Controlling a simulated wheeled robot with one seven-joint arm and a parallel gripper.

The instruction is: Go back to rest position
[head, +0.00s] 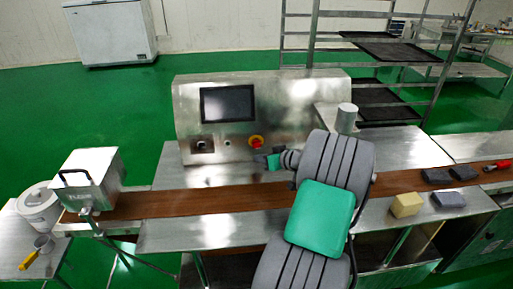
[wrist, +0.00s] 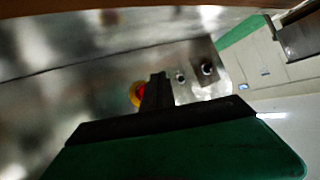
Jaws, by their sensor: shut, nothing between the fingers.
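My gripper (wrist: 157,80) is shut and empty in the wrist view, with its dark fingers together. In the head view my arm reaches up from the bottom centre and bends left, and my gripper (head: 262,160) is close to the front panel of the encrusting machine (head: 290,95). The machine's red emergency button on a yellow ring (head: 256,141) is just above and left of it. In the wrist view the button (wrist: 137,93) is partly hidden behind the fingers. I cannot tell whether they touch it.
A brown conveyor belt (head: 180,203) runs below the panel. A steel box with a black handle (head: 88,178) stands at the left end. A yellow sponge (head: 406,204), grey blocks (head: 449,199) and a red tool (head: 495,166) lie at the right. A rack (head: 385,50) stands behind.

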